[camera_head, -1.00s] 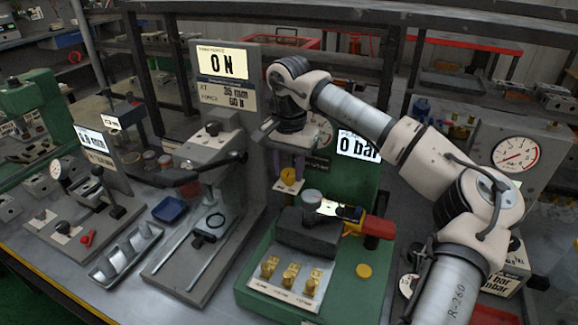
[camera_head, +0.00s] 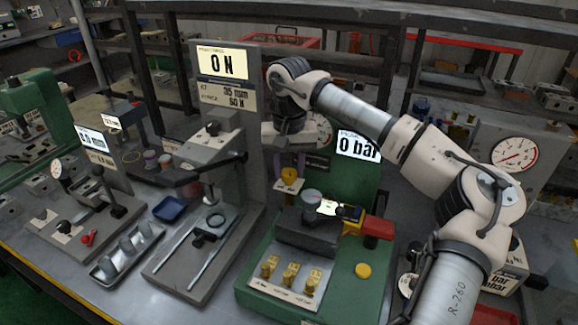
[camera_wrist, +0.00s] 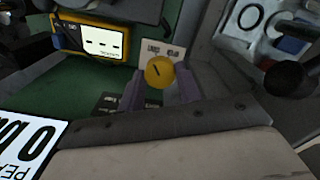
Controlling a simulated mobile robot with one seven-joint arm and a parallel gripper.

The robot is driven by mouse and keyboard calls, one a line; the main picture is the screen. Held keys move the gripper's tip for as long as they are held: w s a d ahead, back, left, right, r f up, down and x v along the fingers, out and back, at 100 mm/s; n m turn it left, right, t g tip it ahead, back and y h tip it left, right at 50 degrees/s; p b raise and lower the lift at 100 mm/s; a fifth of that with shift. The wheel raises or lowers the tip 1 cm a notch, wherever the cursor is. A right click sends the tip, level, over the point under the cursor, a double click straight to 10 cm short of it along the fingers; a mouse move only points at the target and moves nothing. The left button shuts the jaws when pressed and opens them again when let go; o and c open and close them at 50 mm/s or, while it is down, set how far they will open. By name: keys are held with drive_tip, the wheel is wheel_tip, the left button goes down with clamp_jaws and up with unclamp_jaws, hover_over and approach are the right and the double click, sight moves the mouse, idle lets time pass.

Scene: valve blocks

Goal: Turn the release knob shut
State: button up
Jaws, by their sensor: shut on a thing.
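In the wrist view my gripper (camera_wrist: 159,84) is shut on the knob. Parts of the knob's sides are hidden by the fingers.
The stand's display (camera_head: 358,148) reads 0 bar. Several brass fittings (camera_head: 290,273) sit on a plate. A grey press stand (camera_head: 222,130) rises close on the left.

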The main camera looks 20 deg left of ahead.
sight(289, 172)
drive_tip(key=o, duration=1)
drive_tip(key=shift+c, duration=0.2)
drive_tip(key=shift+r, duration=0.1)
wheel_tip(289, 172, up, 14)
drive_tip(key=b, duration=0.1)
drive_tip(key=shift+f, duration=0.2)
